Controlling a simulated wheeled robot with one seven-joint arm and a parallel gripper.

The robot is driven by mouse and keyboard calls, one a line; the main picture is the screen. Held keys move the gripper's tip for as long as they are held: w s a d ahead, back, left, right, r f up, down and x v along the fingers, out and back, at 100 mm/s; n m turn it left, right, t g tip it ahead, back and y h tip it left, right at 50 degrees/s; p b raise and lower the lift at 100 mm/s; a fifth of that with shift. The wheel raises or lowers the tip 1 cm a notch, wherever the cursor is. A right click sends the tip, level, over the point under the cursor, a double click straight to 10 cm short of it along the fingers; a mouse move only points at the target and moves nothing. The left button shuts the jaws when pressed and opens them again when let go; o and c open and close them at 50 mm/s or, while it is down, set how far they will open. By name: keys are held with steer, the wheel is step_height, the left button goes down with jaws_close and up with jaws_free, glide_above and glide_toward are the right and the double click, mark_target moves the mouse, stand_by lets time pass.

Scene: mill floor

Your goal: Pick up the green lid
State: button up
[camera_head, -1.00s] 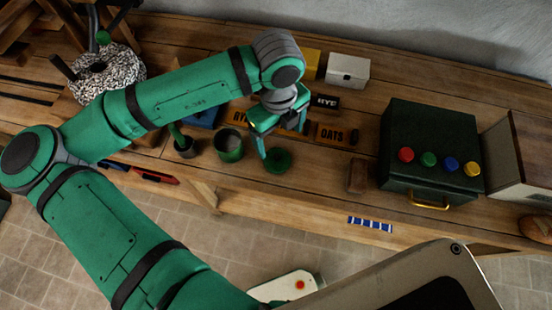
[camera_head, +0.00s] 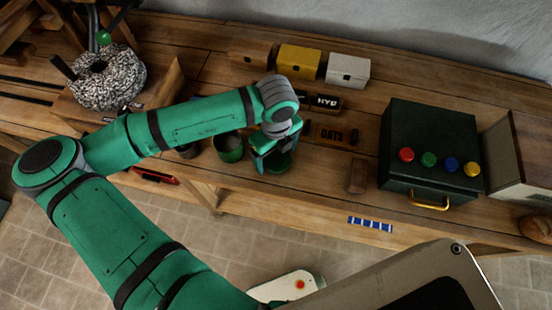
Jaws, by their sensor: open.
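The green lid (camera_head: 279,163) lies on the wooden bench near its front edge. It is a round, dark green disc, partly hidden by my gripper. My gripper (camera_head: 274,162) is open and low over the lid, with a finger beside its left side. I cannot tell whether the fingers touch it. A green pot (camera_head: 230,147) stands on the bench just left of the lid, partly behind my arm.
A dark label block (camera_head: 325,103) and an OATS block (camera_head: 333,133) lie behind the lid. A wooden block (camera_head: 357,176) and a dark green box (camera_head: 428,150) with coloured knobs stand to the right. Yellow (camera_head: 299,61) and white (camera_head: 347,71) boxes stand at the back.

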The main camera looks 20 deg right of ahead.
steer(key=shift+f, duration=0.25)
steer(key=c, duration=1.1)
steer(key=shift+r, duration=0.1)
